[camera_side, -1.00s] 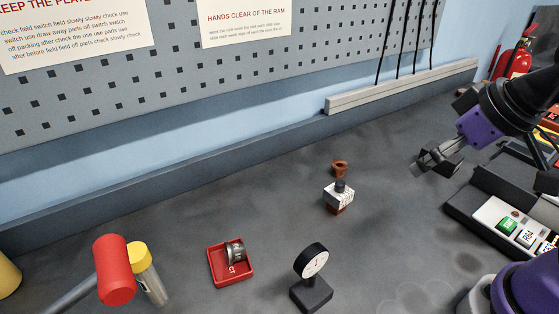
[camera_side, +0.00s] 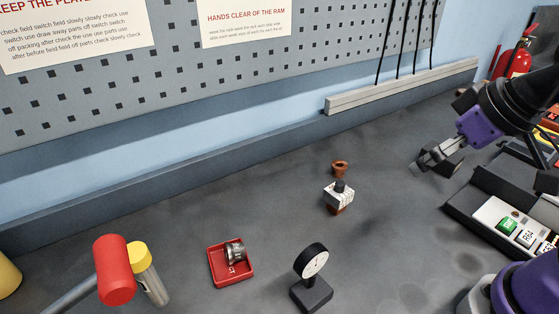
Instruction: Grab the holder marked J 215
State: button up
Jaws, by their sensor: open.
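A small holder (camera_side: 339,196) stands on the dark bench near the middle, with a white block body, a dark stub on top and a brown base. Any marking on it is too small to read. A small brown cup-shaped piece (camera_side: 340,168) stands just behind it. My gripper (camera_side: 420,165) is open and empty, above the bench to the right of the holder and clear of it.
A red tray (camera_side: 233,279) with a metal part (camera_side: 236,252) and a dial gauge (camera_side: 311,276) stand in front. A red-headed mallet (camera_side: 115,270) and a yellow-capped bottle (camera_side: 148,273) are at left. A button panel (camera_side: 506,221) is at right. Bench around the holder is clear.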

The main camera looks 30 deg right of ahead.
jog(key=n+y, duration=0.3)
jog(key=n, duration=0.3)
send_near(339, 190)
jog(key=w+d+f, duration=0.1)
jog(key=shift+n+y, duration=0.3)
jog(key=shift+n, duration=0.1)
jog(key=x, duration=0.5)
jog(key=shift+w+f, duration=0.25)
jog(key=shift+w, duration=0.2)
jog(key=shift+s+x, duration=0.15)
jog(key=shift+x, duration=1.3)
jog(key=shift+s+x, duration=0.15)
jog(key=shift+x, duration=1.3)
jog(key=shift+f, duration=0.25)
grip_shut()
